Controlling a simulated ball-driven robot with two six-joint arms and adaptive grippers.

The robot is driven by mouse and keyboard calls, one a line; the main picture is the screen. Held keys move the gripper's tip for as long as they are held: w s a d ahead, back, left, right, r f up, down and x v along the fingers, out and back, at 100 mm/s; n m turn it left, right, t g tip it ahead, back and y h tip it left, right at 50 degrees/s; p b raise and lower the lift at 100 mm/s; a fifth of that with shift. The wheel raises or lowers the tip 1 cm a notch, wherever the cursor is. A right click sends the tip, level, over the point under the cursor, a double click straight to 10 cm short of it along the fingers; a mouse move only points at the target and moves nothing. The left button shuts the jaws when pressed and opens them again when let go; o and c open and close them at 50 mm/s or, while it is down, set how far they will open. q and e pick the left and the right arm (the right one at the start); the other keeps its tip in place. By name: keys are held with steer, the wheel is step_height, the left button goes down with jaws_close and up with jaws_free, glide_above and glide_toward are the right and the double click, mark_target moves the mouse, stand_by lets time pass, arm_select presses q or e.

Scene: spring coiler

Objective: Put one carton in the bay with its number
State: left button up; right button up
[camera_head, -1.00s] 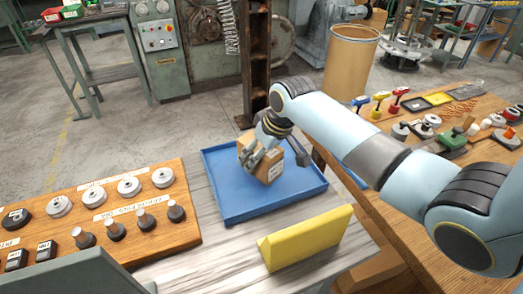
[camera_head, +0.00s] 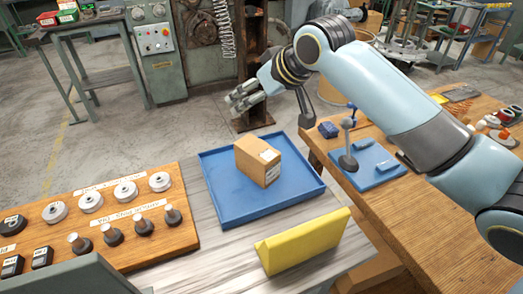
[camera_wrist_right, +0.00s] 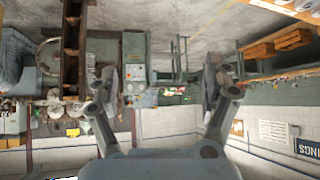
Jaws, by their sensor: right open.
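A brown carton (camera_head: 258,159) stands in the blue tray (camera_head: 222,207) on the grey table, with a white label on its side whose text is too small to read. My right gripper (camera_head: 236,101) is above and behind the tray, apart from the carton. In the right wrist view my right gripper (camera_wrist_right: 166,85) has its fingers wide apart with nothing between them. My left gripper is not in view. No numbered bay can be made out.
A yellow wedge-shaped block (camera_head: 302,240) lies in front of the tray. A wooden board (camera_head: 185,236) with several knobs and pegs is on the left. A wooden bench (camera_head: 392,217) with a blue board (camera_head: 362,168) is on the right. A brown post (camera_head: 252,60) rises behind the tray.

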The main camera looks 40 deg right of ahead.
mark_target(259, 150)
steer(key=s+f+t+b, duration=0.1)
steer(key=s+f+b, duration=0.1)
steer(key=b, duration=0.1)
steer(key=s+f+t+y+b, duration=0.1)
steer(key=f+t+b, duration=0.1)
steer(key=f+b, duration=0.1)
steer(key=s+f+n+t+b, duration=0.1)
steer(key=s+f+t+b, duration=0.1)
steer(key=b, duration=0.2)
steer(key=shift+s+d+f, duration=0.15)
steer(key=shift+s+d, duration=0.05)
steer(key=shift+s, duration=0.1)
steer(key=shift+g, duration=0.3)
steer(key=f, duration=0.2)
steer(key=s+f+b, duration=0.1)
steer(key=f, duration=0.1)
steer(key=shift+s+f+b, duration=0.15)
steer(key=shift+b, duration=0.15)
steer(key=b+x, duration=0.1)
steer(key=x, duration=0.5)
steer(key=shift+a+f, duration=0.1)
steer(key=shift+a, duration=0.1)
steer(key=c, duration=1.6)
jaws_close()
